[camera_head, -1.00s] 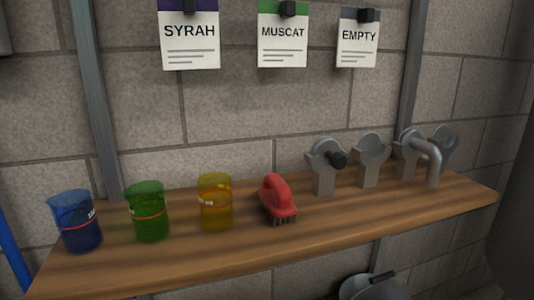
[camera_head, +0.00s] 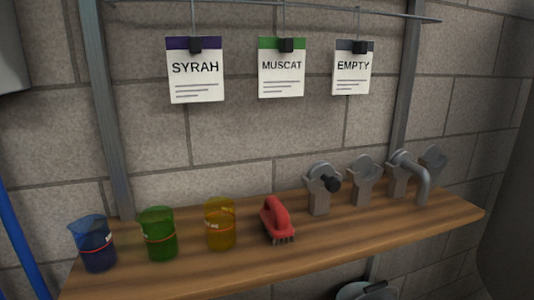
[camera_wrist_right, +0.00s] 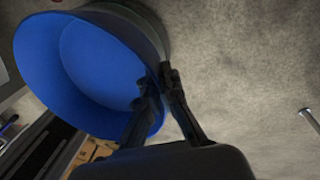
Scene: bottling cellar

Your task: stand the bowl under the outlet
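A blue bowl (camera_wrist_right: 100,60) with a grey outer side fills the upper left of the right wrist view. My right gripper (camera_wrist_right: 160,82) is closed at its rim, with one finger inside the bowl and one outside. In the head view, a bent grey pipe (camera_head: 422,178) rests in a holder at the right end of the wooden shelf; I cannot tell whether it belongs to the outlet. No outlet can be made out for certain. Neither gripper shows in the head view.
The shelf (camera_head: 330,245) holds blue (camera_head: 97,245), green (camera_head: 158,235) and yellow (camera_head: 220,225) beakers, a red brush (camera_head: 276,220) and grey holders. Labelled cards hang above. A grey round vessel (camera_head: 355,291) is below the shelf. A metal rod (camera_wrist_right: 310,119) shows at right in the wrist view.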

